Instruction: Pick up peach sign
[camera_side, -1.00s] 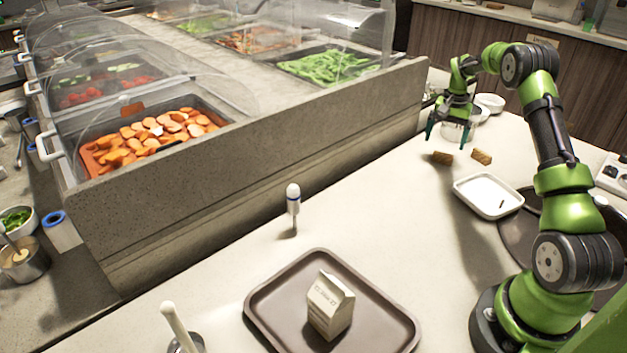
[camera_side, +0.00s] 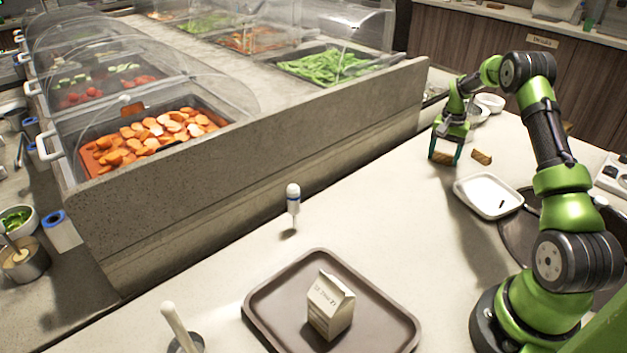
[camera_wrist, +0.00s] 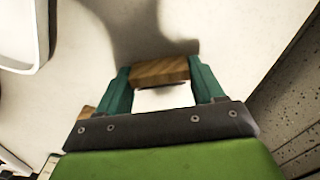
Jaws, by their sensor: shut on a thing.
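My gripper (camera_side: 445,153) is low over the counter, its teal fingers on either side of a small sign (camera_side: 443,157) with a wooden base. In the wrist view the sign's wooden block (camera_wrist: 160,71) spans between the fingertips of my gripper (camera_wrist: 163,80), with a white face behind it. My gripper is shut on this sign. No writing on it can be read, so I cannot tell if it says peach. A second wooden block (camera_side: 481,157) stands just to the right, apart from my gripper; its corner shows in the wrist view (camera_wrist: 87,112).
A white dish (camera_side: 489,196) with a small dark piece lies in front of the blocks. White bowls (camera_side: 490,103) stand behind my gripper. The stone side of the food bar (camera_side: 300,165) rises on the left. A brown tray (camera_side: 272,300) holds a carton (camera_side: 330,304) in front.

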